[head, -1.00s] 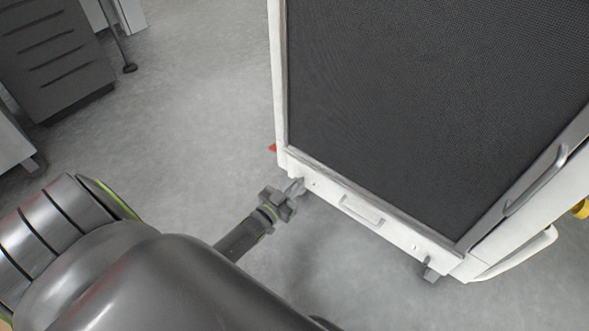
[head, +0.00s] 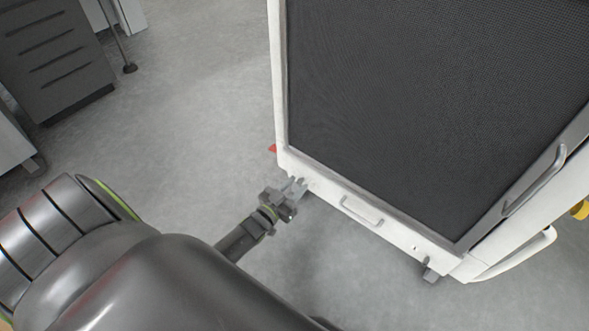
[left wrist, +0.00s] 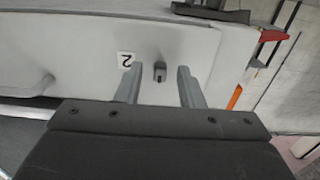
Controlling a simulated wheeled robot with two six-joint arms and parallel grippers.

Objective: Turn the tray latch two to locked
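Tray latch two is a small dark grey knob (left wrist: 160,71) on the white panel in the left wrist view. The label "2" (left wrist: 126,60) is beside it, on its left. My left gripper is open in the left wrist view (left wrist: 158,88), one finger on each side of the latch, with a gap visible on both sides. In the head view, my left gripper (head: 293,188) is at the lower left corner of the white washer front (head: 335,203); I cannot make out the latch clearly there. My right gripper is not in view.
The washer's dark mesh panel (head: 430,100) fills the upper right. A tray handle (head: 362,211) is on the lower front, right of my gripper. A red part (head: 272,149) sticks out at the washer's left side. Grey drawers (head: 55,55) stand far left. The floor between is clear.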

